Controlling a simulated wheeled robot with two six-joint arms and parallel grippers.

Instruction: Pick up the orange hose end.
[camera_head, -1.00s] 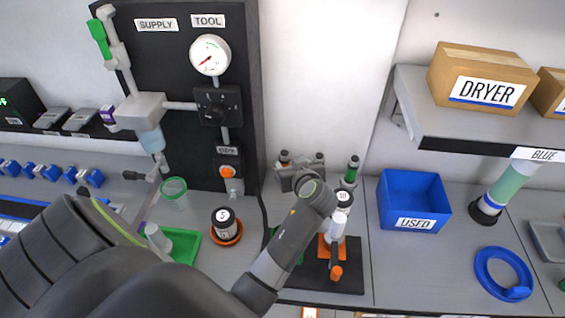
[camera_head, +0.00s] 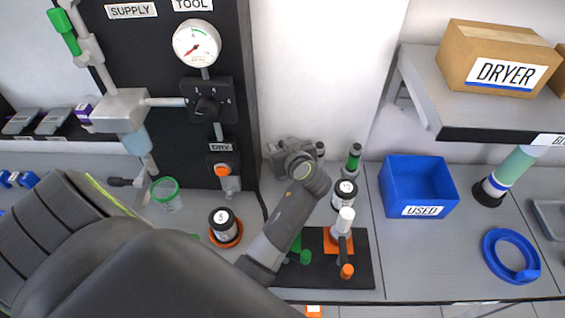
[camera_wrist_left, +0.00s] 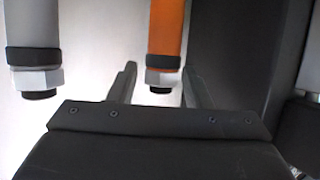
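The orange hose end (camera_wrist_left: 165,35) shows in the left wrist view, with a black ring, a metal hex nut and a dark tip. My left gripper (camera_wrist_left: 159,75) is open, one finger on either side of it in the picture, with gaps on both sides. I cannot tell how deep it sits between the fingers. In the head view my left gripper (camera_head: 288,150) is near the back wall and I cannot make out the orange hose end there; the gripper seems to cover it. My right gripper is not in view.
A grey hose end (camera_wrist_left: 35,50) is beside the orange one. A green hose end (camera_head: 353,158) stands further right. The black panel (camera_head: 245,90) rises to the left.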

